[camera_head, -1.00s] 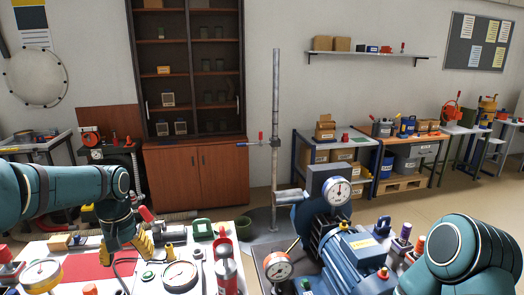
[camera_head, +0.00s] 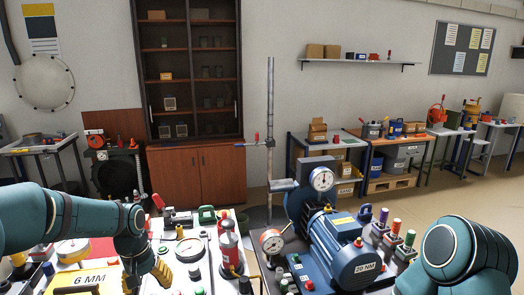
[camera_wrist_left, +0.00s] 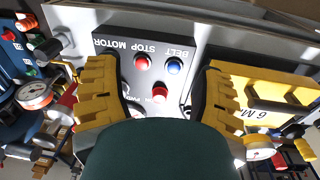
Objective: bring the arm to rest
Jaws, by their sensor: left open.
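My left arm (camera_head: 60,218) is teal and comes in from the left in the head view, bent down at the wrist. My left gripper (camera_head: 149,279) has yellow fingers and hangs over the front of the cluttered bench. The left wrist view shows the open yellow fingers (camera_wrist_left: 164,92) on both sides, with nothing held between them. Behind the gap is a grey panel (camera_wrist_left: 128,52) marked STOP MOTOR and BELT, with red and blue buttons. Whether the fingers touch anything is unclear. A teal link of my right arm (camera_head: 462,255) shows at lower right; its gripper is out of view.
Near the left gripper are a red extinguisher-like bottle (camera_head: 230,250), a round dial (camera_head: 189,250) and a yellow 6 MM piece (camera_head: 88,281). A blue motor (camera_head: 345,250) with gauges stands between the arms. Open floor (camera_head: 420,195) lies beyond.

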